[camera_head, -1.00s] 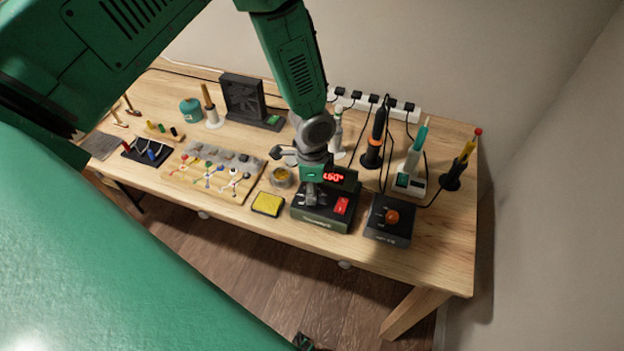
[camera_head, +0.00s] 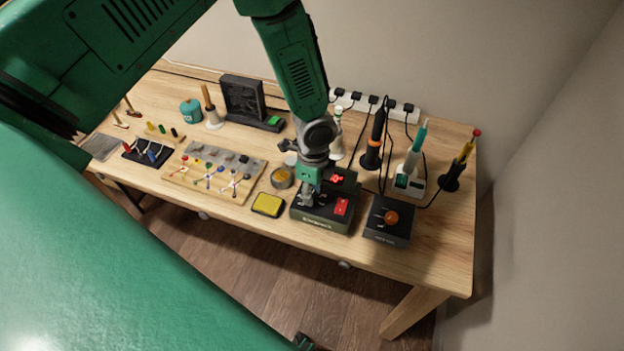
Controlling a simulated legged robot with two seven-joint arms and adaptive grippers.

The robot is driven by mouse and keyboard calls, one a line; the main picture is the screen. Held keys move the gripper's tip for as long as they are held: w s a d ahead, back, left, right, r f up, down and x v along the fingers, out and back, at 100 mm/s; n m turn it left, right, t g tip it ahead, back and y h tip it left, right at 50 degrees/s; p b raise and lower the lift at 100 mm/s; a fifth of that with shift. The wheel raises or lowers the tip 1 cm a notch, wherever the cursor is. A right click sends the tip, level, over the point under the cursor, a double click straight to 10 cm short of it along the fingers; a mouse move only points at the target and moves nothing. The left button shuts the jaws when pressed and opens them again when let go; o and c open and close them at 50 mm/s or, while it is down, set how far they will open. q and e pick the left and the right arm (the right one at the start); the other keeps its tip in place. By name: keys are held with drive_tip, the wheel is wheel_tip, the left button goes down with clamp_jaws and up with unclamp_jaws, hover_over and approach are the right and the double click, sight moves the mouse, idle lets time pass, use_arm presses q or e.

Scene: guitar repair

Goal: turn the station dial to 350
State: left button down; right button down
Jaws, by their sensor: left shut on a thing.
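The soldering station (camera_head: 322,217) is a dark green and black box near the table's front edge. It has a red rocker switch (camera_head: 341,206) on its right and a red lit display (camera_head: 338,179) at its back. The display is partly covered by my arm, and I cannot read its full number. My left gripper (camera_head: 306,199) points down over the left part of the station's top. It is shut on the station dial, which the fingers hide. My right gripper is not in view.
A black box with an orange knob (camera_head: 391,217) stands right of the station. A yellow sponge (camera_head: 268,204) and a round tin (camera_head: 282,177) stand left. Soldering irons in stands (camera_head: 372,155) and a power strip (camera_head: 391,106) are behind. The wooden table (camera_head: 447,250) is bare at front right.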

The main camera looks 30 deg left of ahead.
use_arm(q)
drive_tip(key=shift+w+d, duration=0.1)
drive_tip(key=shift+w, duration=0.05)
drive_tip(key=c, duration=1.3)
unclamp_jaws()
drive_tip(key=shift+o, duration=0.2)
drive_tip(key=shift+f, duration=0.1)
drive_tip(key=shift+r, duration=0.55)
wheel_tip(320, 180, up, 11)
drive_tip(key=shift+w, duration=0.45)
drive_tip(key=shift+f, duration=0.1)
